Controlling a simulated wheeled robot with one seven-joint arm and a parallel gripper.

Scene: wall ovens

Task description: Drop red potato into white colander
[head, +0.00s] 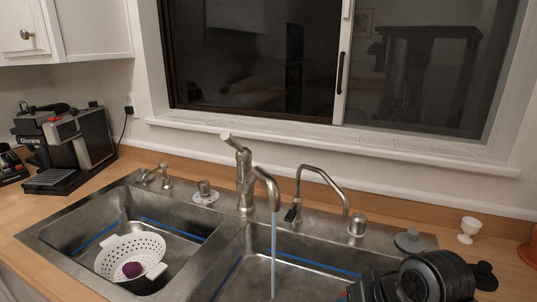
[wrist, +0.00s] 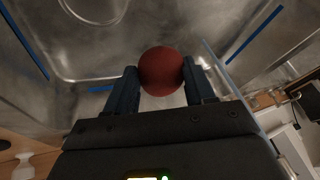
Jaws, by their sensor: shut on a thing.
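The white colander (head: 118,251) stands tilted in the left basin of the sink in the head view. A dark purplish-red round thing (head: 132,269) lies inside it. In the wrist view my gripper (wrist: 159,70) is shut on the red potato (wrist: 161,64), a round dull-red thing between the two blue-black fingers, over a metal basin. In the head view my dark arm shows at the lower right, by the right basin. The fingers and held potato do not show there. The colander is not seen in the wrist view.
The sink's divider (head: 220,262) separates the basins. The faucet (head: 245,180) pours water (head: 273,255) into the right basin, between my arm and the colander. A second thin tap (head: 322,180) stands behind. A coffee machine (head: 75,145) is at left, a white egg cup (head: 468,229) at right.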

